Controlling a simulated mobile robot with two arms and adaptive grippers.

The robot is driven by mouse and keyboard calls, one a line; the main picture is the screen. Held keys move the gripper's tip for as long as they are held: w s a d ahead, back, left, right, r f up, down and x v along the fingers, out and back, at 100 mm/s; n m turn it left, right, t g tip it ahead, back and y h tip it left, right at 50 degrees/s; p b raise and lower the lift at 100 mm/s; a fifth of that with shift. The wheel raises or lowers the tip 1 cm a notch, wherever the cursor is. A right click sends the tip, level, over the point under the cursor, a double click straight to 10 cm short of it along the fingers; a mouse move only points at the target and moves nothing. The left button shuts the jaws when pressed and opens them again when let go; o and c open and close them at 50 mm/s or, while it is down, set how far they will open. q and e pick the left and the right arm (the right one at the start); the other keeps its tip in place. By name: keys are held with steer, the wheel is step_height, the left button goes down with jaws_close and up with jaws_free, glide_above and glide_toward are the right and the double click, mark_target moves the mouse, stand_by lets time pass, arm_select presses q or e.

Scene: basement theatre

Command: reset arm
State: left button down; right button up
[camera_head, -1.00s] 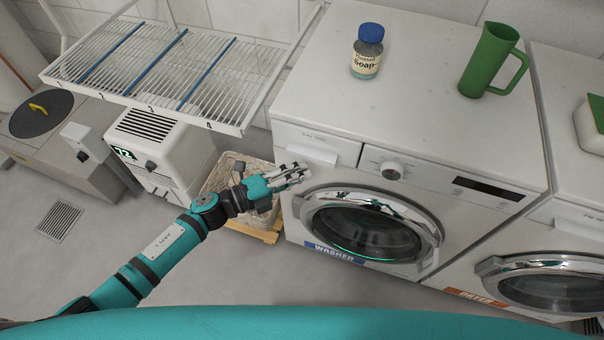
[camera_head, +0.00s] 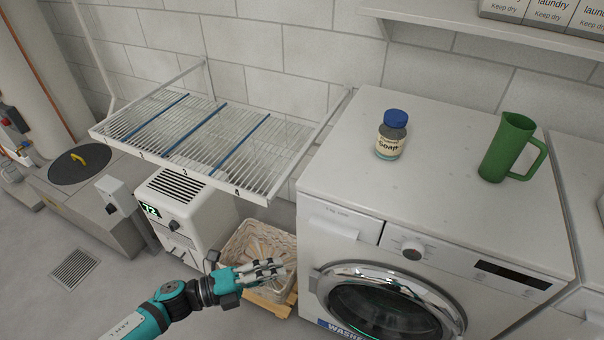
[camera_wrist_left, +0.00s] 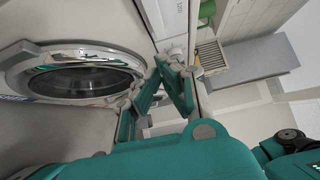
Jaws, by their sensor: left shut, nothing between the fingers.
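My left arm comes in at the lower left of the head view. Its gripper (camera_head: 270,269) is shut and empty, in front of the wicker basket and left of the washer (camera_head: 345,255). In the left wrist view, the teal fingers (camera_wrist_left: 152,100) show in the middle, with the washer's round door (camera_wrist_left: 85,78) to their left. The fingers hold nothing. My right gripper is not in view.
A wire drying rack (camera_head: 272,172) juts from the wall above a white dehumidifier-like unit (camera_head: 203,213). A soap bottle (camera_head: 389,143) and green jug (camera_head: 496,154) stand on the washer. A wall shelf (camera_head: 450,18) holds boxes.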

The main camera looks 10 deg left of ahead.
arm_select(q)
steer(key=w+a+f+n+t+y+p, duration=0.2)
steer(key=w+a+f+n+t+y, duration=0.15)
steer(key=a+f+n+y, duration=0.5)
steer(key=s+a+f+n+g+y, duration=0.1)
steer(key=s+a+f+n+y, duration=0.1)
steer(key=s+f+n, duration=0.3)
steer(key=a+f+n+y+p, duration=0.1)
steer(key=a+f+n, duration=0.1)
steer(key=f, duration=0.5)
steer(key=s+a+f+n+g+y, duration=0.1)
steer(key=s+f+n+y, duration=0.1)
steer(key=s+f+n, duration=0.3)
steer(key=s+f+n+g+y+p, duration=0.1)
steer(key=s+f+n+g, duration=0.3)
steer(key=s, duration=1)
steer(key=s+f+n+g+y+p, duration=0.1)
steer(key=s+f+n+g, duration=0.2)
steer(key=s+f, duration=0.7)
steer(key=s+d+g, duration=0.1)
steer(key=s, duration=0.3)
steer(key=shift+s+f+n+g, duration=0.3)
steer(key=shift+f+n+g, duration=0.05)
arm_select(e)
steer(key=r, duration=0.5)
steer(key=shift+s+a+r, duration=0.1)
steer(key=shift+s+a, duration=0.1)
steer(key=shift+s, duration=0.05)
